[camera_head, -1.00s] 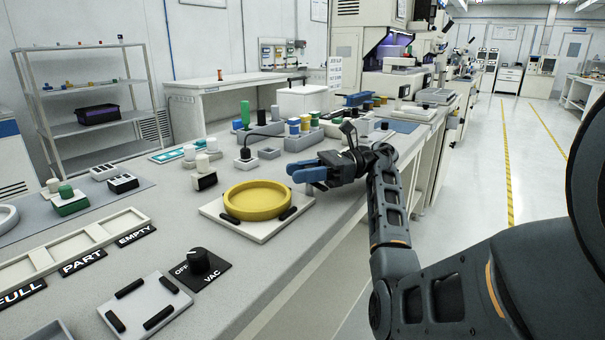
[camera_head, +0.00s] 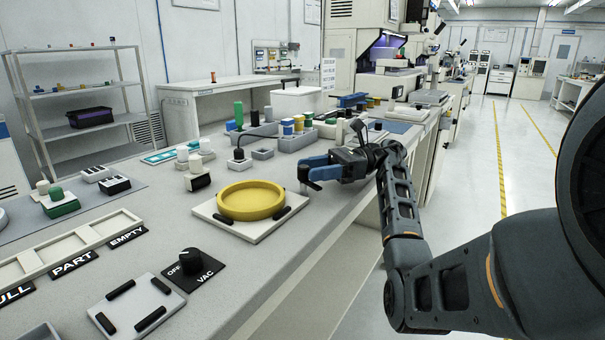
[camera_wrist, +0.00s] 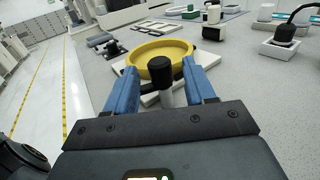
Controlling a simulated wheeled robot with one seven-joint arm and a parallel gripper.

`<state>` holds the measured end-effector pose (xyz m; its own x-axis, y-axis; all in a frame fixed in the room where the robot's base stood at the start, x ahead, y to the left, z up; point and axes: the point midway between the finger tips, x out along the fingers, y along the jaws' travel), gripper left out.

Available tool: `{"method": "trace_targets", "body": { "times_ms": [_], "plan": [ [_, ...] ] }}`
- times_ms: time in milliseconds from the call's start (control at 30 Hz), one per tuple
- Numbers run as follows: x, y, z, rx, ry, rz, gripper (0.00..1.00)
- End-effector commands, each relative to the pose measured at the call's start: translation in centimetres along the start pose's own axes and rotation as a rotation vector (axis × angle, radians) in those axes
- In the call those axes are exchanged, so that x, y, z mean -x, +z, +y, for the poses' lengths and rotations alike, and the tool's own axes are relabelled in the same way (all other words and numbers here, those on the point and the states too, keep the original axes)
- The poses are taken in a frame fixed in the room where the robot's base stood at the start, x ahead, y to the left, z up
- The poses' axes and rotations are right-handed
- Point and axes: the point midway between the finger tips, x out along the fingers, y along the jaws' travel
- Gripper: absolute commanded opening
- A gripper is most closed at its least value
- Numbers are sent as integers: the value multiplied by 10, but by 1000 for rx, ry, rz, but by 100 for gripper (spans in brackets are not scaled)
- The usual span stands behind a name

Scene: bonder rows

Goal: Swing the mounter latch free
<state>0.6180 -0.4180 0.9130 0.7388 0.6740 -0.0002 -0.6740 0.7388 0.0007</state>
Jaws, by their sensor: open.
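My gripper (camera_head: 306,174) is open at the right edge of the bench, just right of a yellow ring (camera_head: 251,200) on a white plate (camera_head: 213,215). In the wrist view, a grey post with a black cap (camera_wrist: 161,71) stands between my open blue fingers (camera_wrist: 160,76). The fingers look apart from it. In the head view my fingers hide most of the post.
A black VAC knob (camera_head: 191,262), a plate with black pads (camera_head: 137,306) and a labelled tray (camera_head: 65,245) lie nearer on the bench. The aisle floor at right is clear.

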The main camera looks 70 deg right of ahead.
Motion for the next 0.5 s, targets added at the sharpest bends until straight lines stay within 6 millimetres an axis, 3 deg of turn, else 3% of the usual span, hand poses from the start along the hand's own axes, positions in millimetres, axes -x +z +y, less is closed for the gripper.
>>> {"method": "trace_targets", "body": {
  "times_ms": [200, 500],
  "plan": [
    [23, -1, 0, 0, -1, 0, 54],
    [30, 0, 0, 0, 1, 0, 54]
  ]
}}
